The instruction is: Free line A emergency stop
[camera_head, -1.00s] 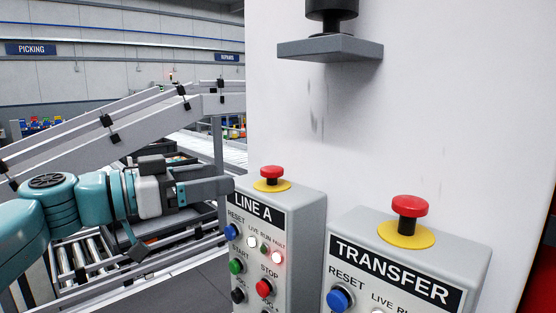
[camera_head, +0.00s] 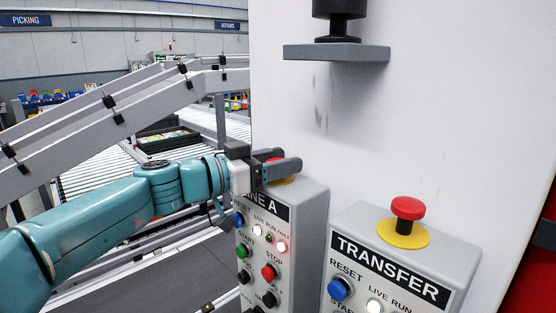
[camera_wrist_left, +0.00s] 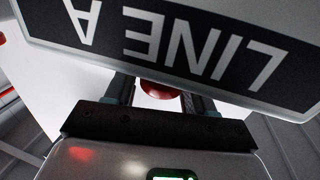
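The line A control box (camera_head: 312,225) is grey, with a LINE A label partly hidden by my arm. Its red emergency stop button (camera_head: 273,154) sits on a yellow disc (camera_head: 284,181) on the box top, mostly hidden by my left gripper (camera_head: 288,166). That gripper is at button height, its fingers apart on either side of the red head. In the left wrist view the red button (camera_wrist_left: 158,90) shows between the two fingers, below the upside-down LINE A label (camera_wrist_left: 170,40). I cannot tell whether the fingers touch it. My right gripper is not in view.
The TRANSFER box (camera_head: 400,262) stands close on the right, with its own red stop button (camera_head: 408,208). A grey bracket (camera_head: 336,53) juts from the white panel (camera_head: 440,120) above. Conveyors and a black crate (camera_head: 168,140) lie behind on the left.

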